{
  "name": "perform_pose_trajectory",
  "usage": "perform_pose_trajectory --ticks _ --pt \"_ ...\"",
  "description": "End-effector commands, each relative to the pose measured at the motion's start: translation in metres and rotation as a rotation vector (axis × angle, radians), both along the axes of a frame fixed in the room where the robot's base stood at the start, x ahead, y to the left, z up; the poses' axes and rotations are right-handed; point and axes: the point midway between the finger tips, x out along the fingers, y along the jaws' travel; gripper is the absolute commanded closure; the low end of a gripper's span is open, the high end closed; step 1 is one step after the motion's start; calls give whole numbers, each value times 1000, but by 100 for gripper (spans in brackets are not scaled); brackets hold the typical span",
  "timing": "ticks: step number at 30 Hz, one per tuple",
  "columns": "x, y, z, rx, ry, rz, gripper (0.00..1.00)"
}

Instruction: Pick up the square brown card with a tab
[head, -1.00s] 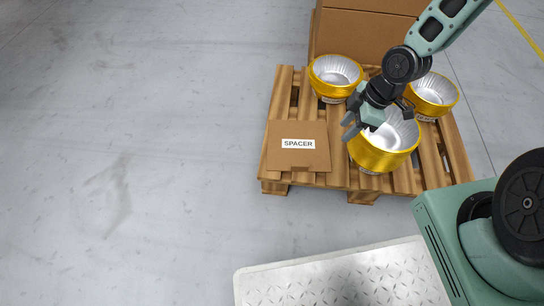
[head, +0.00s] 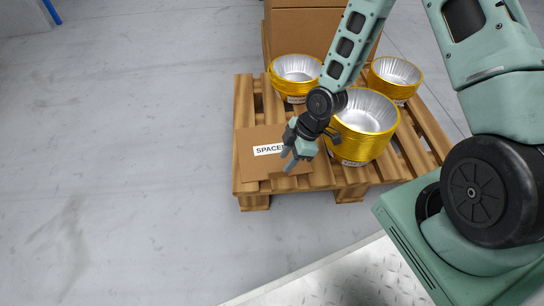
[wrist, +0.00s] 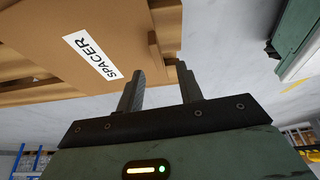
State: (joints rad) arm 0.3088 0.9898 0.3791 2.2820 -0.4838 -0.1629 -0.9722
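The square brown card (head: 256,166) lies flat on the front left of the wooden pallet, with a white label reading SPACER. In the wrist view the card (wrist: 95,25) fills the upper left, and its tab (wrist: 155,48) shows at the edge, close to the left finger. My gripper (head: 308,155) is over the card's right part in the head view and hides part of the label. In the wrist view my gripper (wrist: 158,85) has its two fingers apart, with nothing between them. I cannot tell the exact height over the card.
Stacks of gold foil cups stand on the pallet (head: 352,183): one close to my gripper on the right (head: 362,128), one behind (head: 292,78) and one at the back right (head: 394,80). Brown boxes (head: 300,35) stand behind. The floor to the left is clear.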

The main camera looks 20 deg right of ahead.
Motion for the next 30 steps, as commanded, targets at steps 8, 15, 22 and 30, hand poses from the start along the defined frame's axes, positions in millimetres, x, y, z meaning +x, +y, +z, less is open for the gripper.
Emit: perform_pose_trajectory --ticks 8,15,22,30 --pt "2 4 -13 0 0 1 64" --pt "7 10 -40 0 0 1 64" --pt "8 19 -57 -1 1 1 64" --pt "8 19 -55 -1 0 1 80"
